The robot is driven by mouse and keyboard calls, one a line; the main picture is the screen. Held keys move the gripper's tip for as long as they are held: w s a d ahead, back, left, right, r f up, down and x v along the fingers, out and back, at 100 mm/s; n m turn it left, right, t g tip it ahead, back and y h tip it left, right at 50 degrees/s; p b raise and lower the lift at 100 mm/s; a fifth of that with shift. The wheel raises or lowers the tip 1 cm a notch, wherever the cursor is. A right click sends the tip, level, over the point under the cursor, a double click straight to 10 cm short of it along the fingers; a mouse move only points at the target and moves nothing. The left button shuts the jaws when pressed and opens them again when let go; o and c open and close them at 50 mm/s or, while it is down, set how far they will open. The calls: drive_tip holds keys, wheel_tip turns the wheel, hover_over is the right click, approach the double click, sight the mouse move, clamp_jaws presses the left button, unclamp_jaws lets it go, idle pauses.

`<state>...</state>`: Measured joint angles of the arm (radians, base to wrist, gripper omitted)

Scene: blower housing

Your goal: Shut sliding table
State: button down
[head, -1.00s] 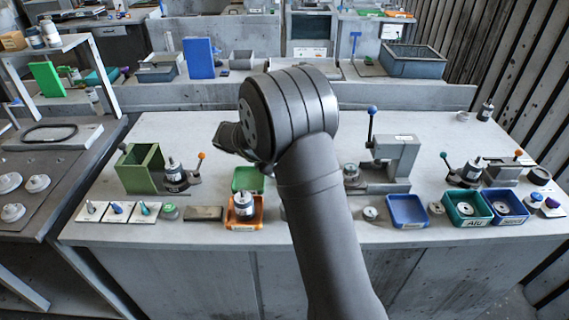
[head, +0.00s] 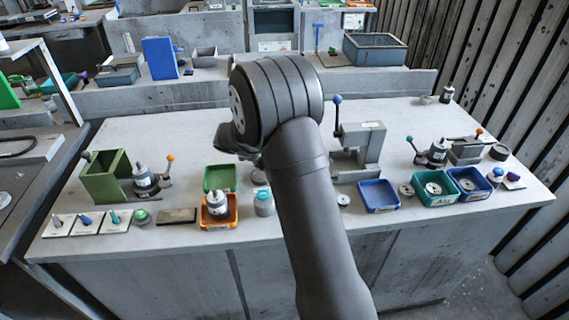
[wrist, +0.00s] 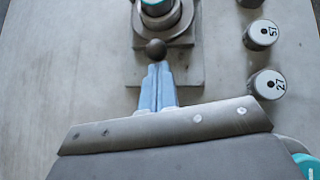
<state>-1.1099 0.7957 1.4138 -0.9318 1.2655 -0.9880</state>
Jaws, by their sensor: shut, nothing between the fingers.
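In the wrist view a grey sliding table (wrist: 190,65) runs up the middle, with a dark round knob (wrist: 155,48) at its near end. A round part with a teal ring (wrist: 157,8) sits on it, cut off by the top edge. My gripper (wrist: 157,66) has its pale blue fingers shut and empty, their tips right at the near side of the knob; I cannot tell whether they touch it. In the head view the grey press (head: 362,145) with a blue-ball lever stands at mid-bench. My arm hides the gripper and the sliding table there.
Two numbered round pieces (wrist: 266,84) stand right of the sliding table. On the bench are a green box (head: 106,178), an orange tray (head: 218,222), a blue tray (head: 379,195) and a teal tray (head: 435,200). The bench behind the press is mostly clear.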

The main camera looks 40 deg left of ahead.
drive_tip(key=w+d, duration=0.6)
drive_tip(key=s+a, duration=0.1)
drive_tip(key=s, duration=0.1)
drive_tip(key=s+a, duration=0.1)
drive_tip(key=shift+s+a+f, duration=0.35)
drive_tip(key=shift+s, duration=0.05)
drive_tip(key=v, duration=1)
drive_tip(key=shift+d, duration=0.1)
drive_tip(key=x, duration=1)
drive_tip(key=shift+w+d+r, duration=0.15)
drive_tip(key=shift+w+d, duration=0.4)
drive_tip(key=shift+w, duration=0.35)
drive_tip(key=shift+w+d+r, duration=0.15)
drive_tip(key=shift+w+d, duration=0.2)
drive_tip(key=shift+w, duration=0.2)
